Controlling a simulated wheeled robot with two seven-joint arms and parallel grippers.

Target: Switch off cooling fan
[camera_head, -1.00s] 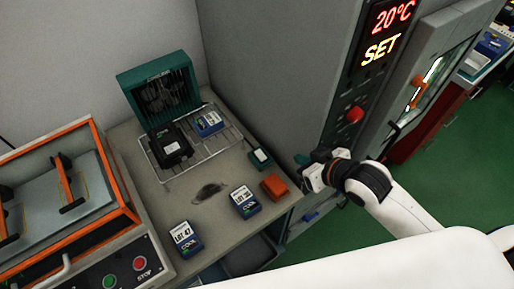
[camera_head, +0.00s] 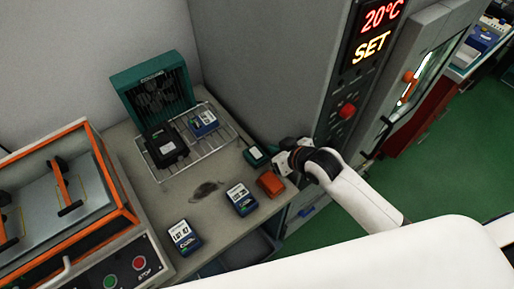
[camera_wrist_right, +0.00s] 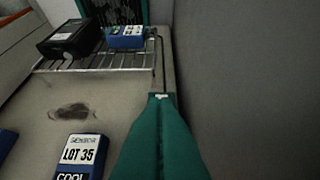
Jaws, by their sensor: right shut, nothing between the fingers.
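The cooling fan (camera_head: 155,90) is a teal box with a dark grille at the back of the bench; its lower edge shows in the right wrist view (camera_wrist_right: 112,12). My left gripper is out of view.
A wire rack (camera_head: 200,152) before the fan holds a black unit (camera_head: 164,145) and a blue unit (camera_head: 203,122). Labelled blue units (camera_head: 241,199) and an orange block (camera_head: 270,183) lie nearer. A grey cabinet (camera_head: 275,70) rises close on the right.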

